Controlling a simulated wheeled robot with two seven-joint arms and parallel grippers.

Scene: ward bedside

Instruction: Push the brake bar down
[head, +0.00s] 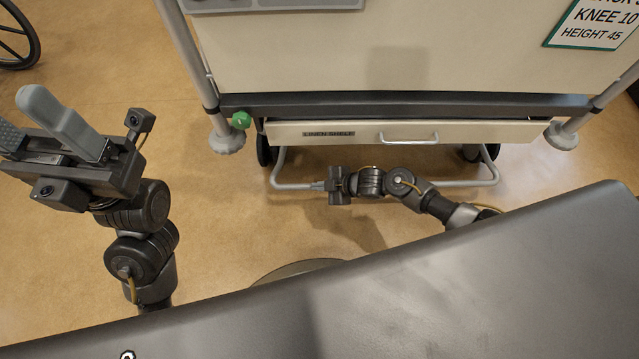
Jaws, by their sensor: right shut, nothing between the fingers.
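The brake bar (440,184) is a grey bent tube low under the foot end of the bed, its two ends running back beneath the bed. My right gripper (318,186) reaches in from the right at floor level, with its fingers pointing left. It is shut and empty. Its fingertips overlap the left part of the bar in the picture; I cannot tell whether they touch it or are just above it. The gripper and wrist hide part of the bar. My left gripper (36,127) is raised at the far left, open and empty, away from the bed.
The bed's footboard (300,60) stands above the bar. A linen shelf drawer (460,132) with a handle sits just over it. A green knob (240,120) is at the left corner post. Dark castors flank the bar. A wheel (36,35) shows top left. Open floor lies left.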

